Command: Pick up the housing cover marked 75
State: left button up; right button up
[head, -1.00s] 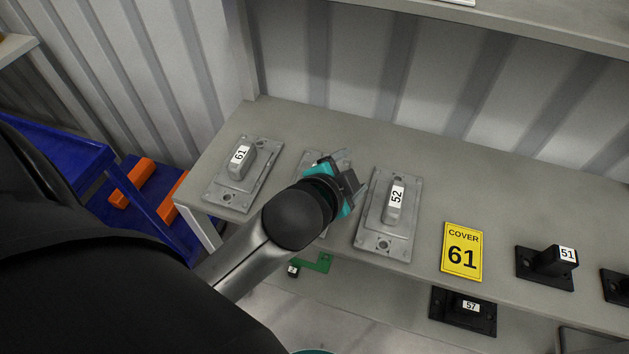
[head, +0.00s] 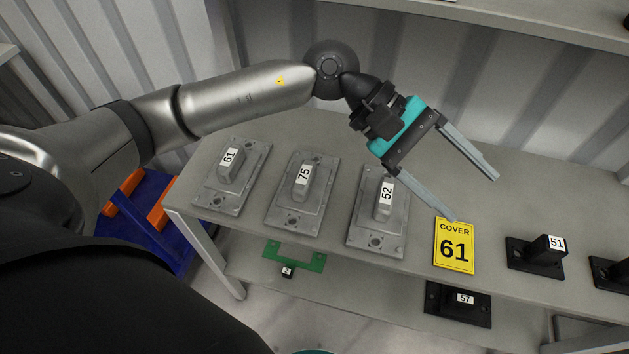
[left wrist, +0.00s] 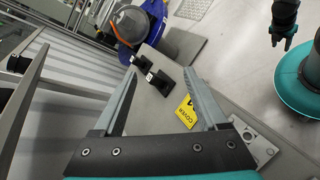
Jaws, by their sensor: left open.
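The housing cover marked 75 (head: 301,194) is a grey plate with a raised block. It lies on the grey table between the cover marked 61 (head: 231,175) and the cover marked 52 (head: 380,212). My left gripper (head: 477,198) is open and empty. It is above the table to the right of the cover marked 52, near the yellow sign. In the left wrist view, its two fingers (left wrist: 163,100) are spread wide with nothing held between them. The cover marked 75 does not show in that view. My right gripper cannot be made out in the head view.
A yellow sign reading COVER 61 (head: 454,245) is at the table's front edge. A black part marked 51 (head: 540,255) is to its right. A lower shelf bears a black part marked 57 (head: 458,303) and a green piece (head: 296,252). A blue cart (head: 150,232) stands at the left.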

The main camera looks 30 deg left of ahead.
pick_arm(q)
jog(key=w+a+f+m+y, duration=0.2)
jog(key=a+f+m+y, duration=0.3)
jog(key=a, duration=0.5)
jog(key=m+y+b, duration=0.1)
jog(key=y+b, duration=0.1)
jog(key=y, duration=0.6)
send_over(304, 174)
notch_tip(304, 174, down, 9)
jog(key=shift+s+d+f, duration=0.1)
jog(key=shift+d, duration=0.05)
jog(key=shift+f, duration=0.6)
notch_tip(304, 174, down, 4)
jog(key=shift+f, duration=0.3)
jog(key=c, duration=0.5)
grip_shut()
pick_arm(e)
jog(key=shift+w+d+f, duration=0.4)
jog(key=shift+d+f, duration=0.05)
jog(key=shift+f, duration=0.15)
jog(key=shift+w+d+f, duration=0.4)
jog(key=shift+f, duration=0.2)
